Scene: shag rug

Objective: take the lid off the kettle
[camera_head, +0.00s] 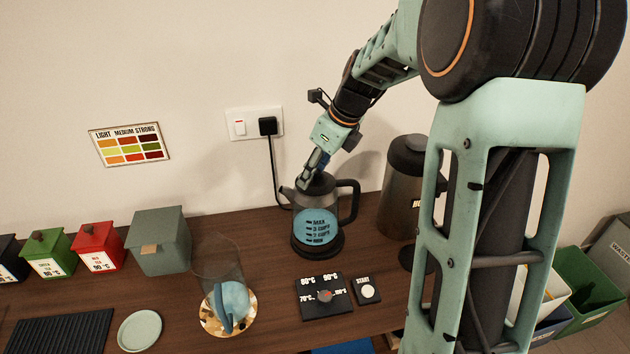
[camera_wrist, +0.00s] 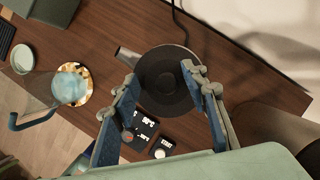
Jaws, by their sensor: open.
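The kettle (camera_head: 316,228) stands on its dark base on the wooden counter, with a clear window of blue liquid, a spout to the left and a black handle to the right. Its dark round lid (camera_wrist: 166,77) sits on top in the wrist view. My gripper (camera_head: 308,184) is at the kettle's top in the head view and hides much of the lid. In the wrist view my gripper (camera_wrist: 165,83) is open, with its two blue-padded fingers apart on either side of the lid. I cannot tell whether they touch it.
A dark canister (camera_head: 400,190) stands right of the kettle, near my arm. A dial panel (camera_head: 325,296) and start button (camera_head: 367,290) lie in front. A glass pitcher (camera_head: 222,285) stands front left. A power cord (camera_head: 275,170) runs behind the kettle.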

